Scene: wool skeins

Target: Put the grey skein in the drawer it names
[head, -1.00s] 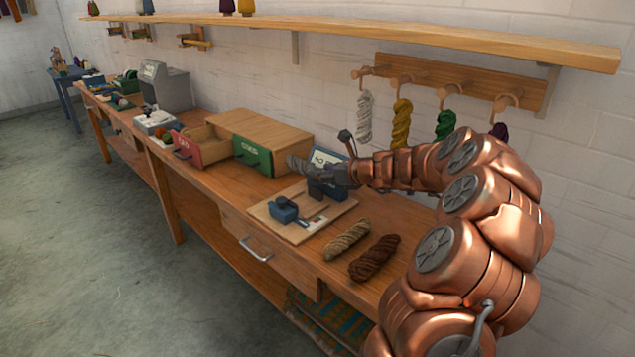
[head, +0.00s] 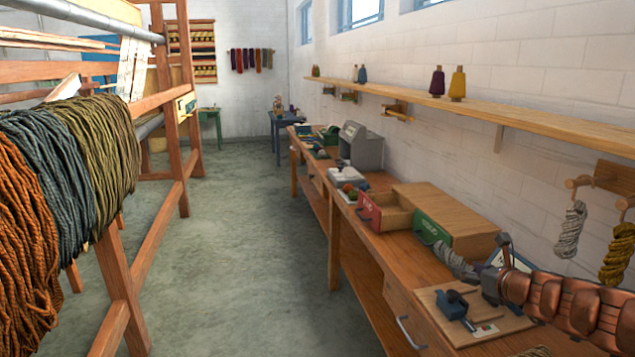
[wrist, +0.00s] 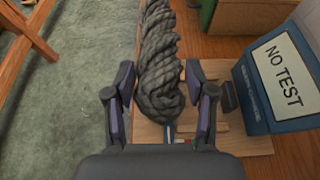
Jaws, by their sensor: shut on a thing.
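The grey skein (head: 455,262) is held by my gripper (head: 484,274) above the right end of the bench. In the wrist view the skein (wrist: 160,65) lies between the two fingers and reaches away from them. Beyond it in the head view stands a wooden drawer cabinet (head: 455,205). Its red-fronted drawer (head: 368,212) is pulled open and looks empty inside. Its green-fronted drawer (head: 431,236) looks shut. The words on both drawer labels are too small to read. A blue device (wrist: 262,105) beside my gripper has a screen reading "NO TEST".
A wooden board (head: 440,302) with a blue clamp-like tool (head: 452,304) lies below my gripper. Skeins hang from wall pegs (head: 570,230) at right. A loom with hanging yarn (head: 70,160) stands at left. The floor between is clear.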

